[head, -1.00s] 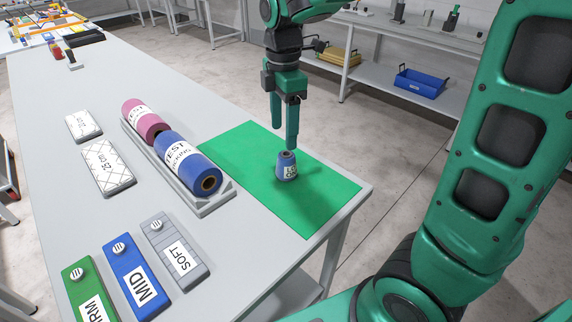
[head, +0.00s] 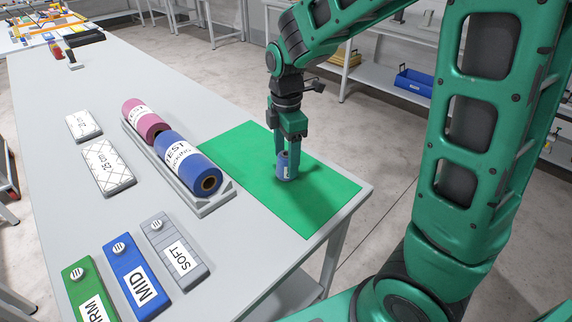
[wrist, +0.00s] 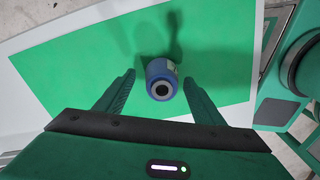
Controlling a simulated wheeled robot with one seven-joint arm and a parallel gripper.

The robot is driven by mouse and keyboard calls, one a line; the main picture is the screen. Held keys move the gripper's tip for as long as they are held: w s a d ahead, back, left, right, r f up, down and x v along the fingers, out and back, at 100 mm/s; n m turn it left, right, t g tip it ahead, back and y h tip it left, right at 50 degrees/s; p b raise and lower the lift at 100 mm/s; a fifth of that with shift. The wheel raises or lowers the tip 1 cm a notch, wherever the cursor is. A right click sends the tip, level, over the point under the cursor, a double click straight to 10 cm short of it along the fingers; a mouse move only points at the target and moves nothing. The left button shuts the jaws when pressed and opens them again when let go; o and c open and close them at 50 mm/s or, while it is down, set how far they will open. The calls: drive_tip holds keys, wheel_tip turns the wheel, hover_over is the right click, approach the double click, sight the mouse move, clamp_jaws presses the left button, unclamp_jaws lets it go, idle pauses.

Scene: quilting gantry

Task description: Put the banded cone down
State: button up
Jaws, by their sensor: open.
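The banded cone (head: 284,172) is a small blue spool with a white label band. It stands upright on the green mat (head: 239,153) at the table's right end. My gripper (head: 287,170) is open, pointing down, with its fingers beside the cone in the head view. In the wrist view the cone (wrist: 161,80) shows its top with a dark hole, and the two open fingers (wrist: 160,88) lie left and right of it with gaps. Part of the cone is hidden by a finger in the head view.
A grey tray (head: 222,197) with a pink roll (head: 143,117) and a blue roll (head: 189,164) lies left of the mat. FIRM, MID (head: 134,275) and SOFT (head: 175,246) blocks lie at the front. Two white pads (head: 108,168) lie further left. The mat around the cone is clear.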

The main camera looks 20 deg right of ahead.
sight(284, 154)
drive_tip(key=shift+c, duration=0.2)
drive_tip(key=c, duration=1.2)
drive_tip(key=shift+r, duration=0.1)
drive_tip(key=shift+c, duration=0.2)
drive_tip(key=shift+r, duration=0.45)
drive_tip(key=r, duration=0.3)
drive_tip(key=shift+a+r, duration=0.3)
drive_tip(key=shift+a, duration=0.1)
drive_tip(key=s+a+r, duration=0.3)
drive_tip(key=a+r, duration=0.3)
drive_tip(key=a, duration=0.4)
drive_tip(key=shift+a+r, duration=0.2)
drive_tip(key=shift+a, duration=0.05)
